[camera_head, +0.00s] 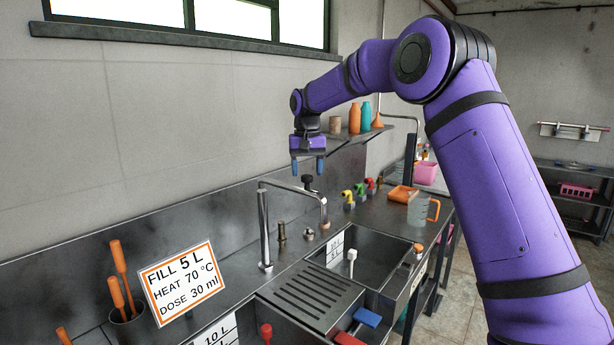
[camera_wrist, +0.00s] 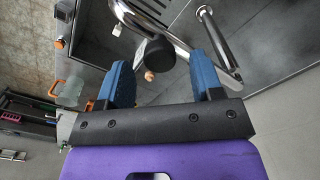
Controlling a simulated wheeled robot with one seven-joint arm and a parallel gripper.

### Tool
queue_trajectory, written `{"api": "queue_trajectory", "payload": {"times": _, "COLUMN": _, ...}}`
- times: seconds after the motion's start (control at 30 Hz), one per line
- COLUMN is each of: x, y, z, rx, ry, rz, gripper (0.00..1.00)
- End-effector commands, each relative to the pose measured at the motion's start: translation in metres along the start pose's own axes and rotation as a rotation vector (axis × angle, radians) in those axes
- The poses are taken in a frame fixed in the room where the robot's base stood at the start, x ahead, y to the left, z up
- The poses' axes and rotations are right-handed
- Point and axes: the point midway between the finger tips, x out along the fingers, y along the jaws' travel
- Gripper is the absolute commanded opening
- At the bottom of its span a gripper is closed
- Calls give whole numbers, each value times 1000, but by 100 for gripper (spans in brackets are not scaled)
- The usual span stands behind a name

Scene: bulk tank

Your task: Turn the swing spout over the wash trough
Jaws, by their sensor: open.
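The swing spout (camera_head: 264,230) is a chrome pipe rising from the back ledge, with a level arm ending in a short downturn at the right. A black knob (camera_head: 308,182) stands up on its arm; it also shows in the wrist view (camera_wrist: 155,50). My gripper (camera_head: 308,168) is open, its blue fingers pointing down just above the knob. In the wrist view my gripper (camera_wrist: 162,65) has the knob between its fingers in line of sight, with no contact visible. The steel sink unit has a right basin (camera_head: 375,250) and a front-left basin; which is the wash trough is unclear.
A ribbed drainboard (camera_head: 318,292) lies between the basins. A sign (camera_head: 182,283) and a cup of orange-handled tools (camera_head: 126,318) stand at left. Coloured taps (camera_head: 348,198) and a clear jug (camera_head: 420,210) are at right. A shelf with bottles (camera_head: 355,118) is behind my gripper.

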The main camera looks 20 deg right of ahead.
Motion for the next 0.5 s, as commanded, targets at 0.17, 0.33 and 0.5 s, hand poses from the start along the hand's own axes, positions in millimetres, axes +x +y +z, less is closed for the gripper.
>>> {"api": "queue_trajectory", "payload": {"times": 0.17, "x": 17, "y": 0, "z": 0, "rx": 0, "ry": -1, "rz": 0, "gripper": 60}}
{"api": "queue_trajectory", "payload": {"times": 0.33, "x": 21, "y": 0, "z": 0, "rx": 0, "ry": 0, "rz": 0, "gripper": 60}}
{"api": "queue_trajectory", "payload": {"times": 0.5, "x": 21, "y": 0, "z": 0, "rx": 0, "ry": 0, "rz": 0, "gripper": 60}}
